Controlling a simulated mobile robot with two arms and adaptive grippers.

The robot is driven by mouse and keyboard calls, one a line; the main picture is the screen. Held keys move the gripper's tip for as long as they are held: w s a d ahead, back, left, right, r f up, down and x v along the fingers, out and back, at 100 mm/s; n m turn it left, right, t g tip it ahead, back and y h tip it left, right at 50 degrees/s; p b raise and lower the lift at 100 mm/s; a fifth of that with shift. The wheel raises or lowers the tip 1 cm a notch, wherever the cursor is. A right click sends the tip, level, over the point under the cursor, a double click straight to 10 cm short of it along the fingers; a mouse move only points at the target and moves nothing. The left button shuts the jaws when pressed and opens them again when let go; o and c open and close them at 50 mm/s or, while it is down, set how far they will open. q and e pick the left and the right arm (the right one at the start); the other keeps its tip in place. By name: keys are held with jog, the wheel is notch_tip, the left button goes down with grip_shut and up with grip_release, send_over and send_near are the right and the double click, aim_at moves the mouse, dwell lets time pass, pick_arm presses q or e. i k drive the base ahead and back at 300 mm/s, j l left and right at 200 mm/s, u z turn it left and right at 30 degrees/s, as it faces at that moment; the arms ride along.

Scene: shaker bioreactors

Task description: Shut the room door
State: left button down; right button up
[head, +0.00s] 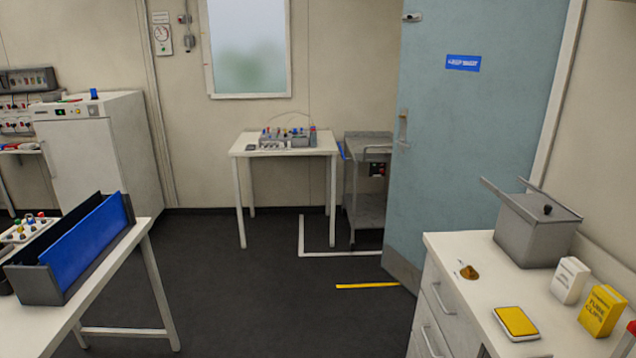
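The room door (481,130) is a tall light-blue panel on the right of the head view. It stands open, swung out into the room at an angle to the right wall. It has a blue sign (463,63) near its top and a metal handle (402,130) on its left edge. A grey kick plate (402,271) runs along its bottom. The counter hides part of its lower right. Neither of my grippers shows in this view.
A white drawer counter (450,262) stands in front of the door, holding a grey metal box (537,228) and small boxes. A grey cart (368,185) is beyond the door's left edge. A white bench (160,285) is at left. Dark floor (270,305) between is clear.

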aim_at(476, 78)
jog(key=i+j, duration=0.1)
jog(key=i, duration=1.25)
jog(key=i+j, duration=0.1)
jog(key=i, duration=1.2)
